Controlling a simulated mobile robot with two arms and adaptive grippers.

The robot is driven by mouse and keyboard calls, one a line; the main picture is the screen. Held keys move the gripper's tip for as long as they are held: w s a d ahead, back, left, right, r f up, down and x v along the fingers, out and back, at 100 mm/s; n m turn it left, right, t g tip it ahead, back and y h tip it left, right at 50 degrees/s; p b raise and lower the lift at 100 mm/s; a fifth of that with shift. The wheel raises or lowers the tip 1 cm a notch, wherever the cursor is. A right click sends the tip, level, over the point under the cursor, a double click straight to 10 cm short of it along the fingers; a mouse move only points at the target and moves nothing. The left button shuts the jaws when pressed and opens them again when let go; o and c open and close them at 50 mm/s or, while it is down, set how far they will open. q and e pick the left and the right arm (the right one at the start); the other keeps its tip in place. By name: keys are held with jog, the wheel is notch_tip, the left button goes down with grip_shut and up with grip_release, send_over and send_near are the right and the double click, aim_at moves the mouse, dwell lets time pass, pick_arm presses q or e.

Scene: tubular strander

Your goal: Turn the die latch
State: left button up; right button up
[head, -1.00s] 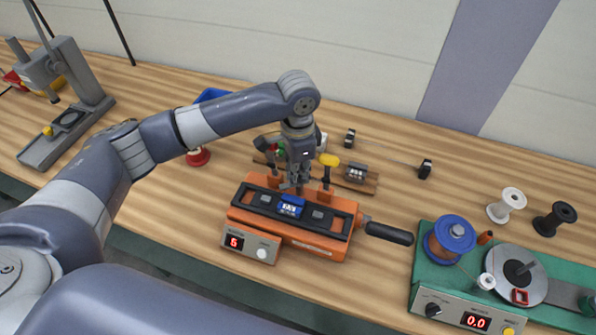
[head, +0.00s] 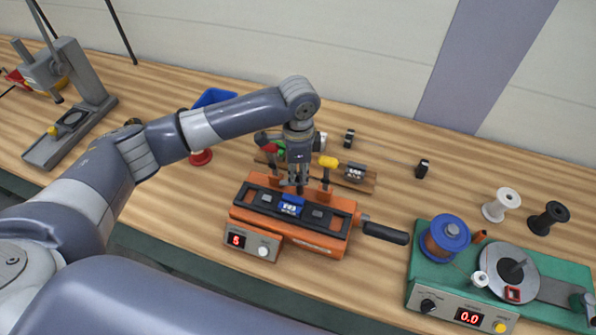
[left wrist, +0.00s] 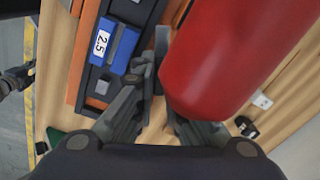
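The orange die bench (head: 290,235) has a black top frame with a blue die block (head: 291,206) set in its middle. The die also shows in the left wrist view (left wrist: 115,45), marked 2.5. My left gripper (head: 297,186) points down just behind the die, over the bench's back edge. In the left wrist view its fingers (left wrist: 156,112) are apart, with no object seen held between them.
A red-topped lever (head: 262,139) stands close to the gripper; a large red shape (left wrist: 225,55) fills much of the wrist view. A yellow-topped post (head: 328,162) stands to its right. A black handle (head: 385,233) juts from the bench. A green winder (head: 425,275) stands right.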

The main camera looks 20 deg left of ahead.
aim_at(298, 177)
pick_arm(q)
jog(key=shift+o, duration=1.3)
jog(key=shift+r, duration=0.1)
notch_tip(298, 177, up, 12)
